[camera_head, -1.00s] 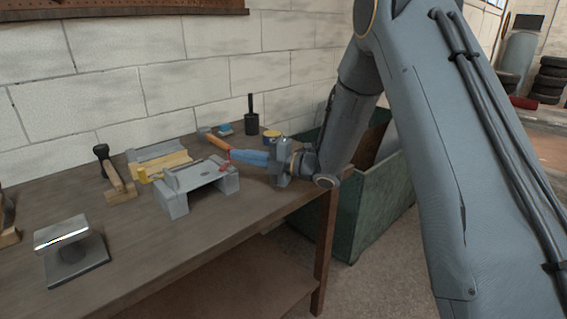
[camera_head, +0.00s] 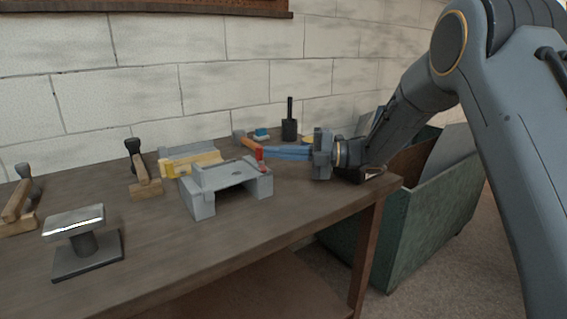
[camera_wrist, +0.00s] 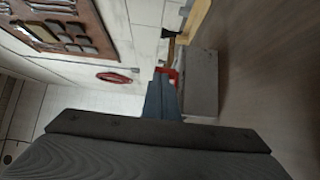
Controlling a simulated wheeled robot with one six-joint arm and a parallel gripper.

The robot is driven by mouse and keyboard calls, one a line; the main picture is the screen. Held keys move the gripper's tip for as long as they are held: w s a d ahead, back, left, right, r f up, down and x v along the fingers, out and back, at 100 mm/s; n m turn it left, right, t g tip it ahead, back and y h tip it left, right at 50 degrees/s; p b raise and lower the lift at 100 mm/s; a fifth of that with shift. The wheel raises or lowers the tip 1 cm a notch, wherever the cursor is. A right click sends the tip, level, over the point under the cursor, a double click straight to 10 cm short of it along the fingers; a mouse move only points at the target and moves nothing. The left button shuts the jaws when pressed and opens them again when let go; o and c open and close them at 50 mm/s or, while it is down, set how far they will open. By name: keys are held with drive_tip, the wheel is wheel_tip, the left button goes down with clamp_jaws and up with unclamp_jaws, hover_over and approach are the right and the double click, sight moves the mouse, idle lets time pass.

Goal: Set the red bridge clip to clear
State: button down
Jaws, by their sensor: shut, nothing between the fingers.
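The red bridge clip (camera_head: 260,158) stands at the right end of the grey bridge (camera_head: 203,205) on the bench. It also shows in the wrist view (camera_wrist: 174,73), beside the bridge's grey end block (camera_wrist: 200,88). My gripper (camera_head: 266,151) comes in from the right with its blue fingers level and closed together. Its tips are right by the clip; I cannot tell whether they touch it. In the wrist view the fingers (camera_wrist: 160,82) point at the clip and hide part of it. Nothing shows held between them.
A yellow wooden block (camera_head: 190,163) sits behind the bridge, near an orange-handled tool (camera_head: 248,142). A black cup (camera_head: 290,130) stands at the back. A metal-topped stand (camera_head: 78,240) and wooden-based tools (camera_head: 145,185) are at left. A green bin (camera_head: 425,210) stands beyond the bench's right end.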

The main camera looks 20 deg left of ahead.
drive_tip(key=w+d+b, duration=0.1)
drive_tip(key=d, duration=0.6)
drive_tip(key=shift+w+d, duration=0.15)
drive_tip(key=shift+d, duration=0.2)
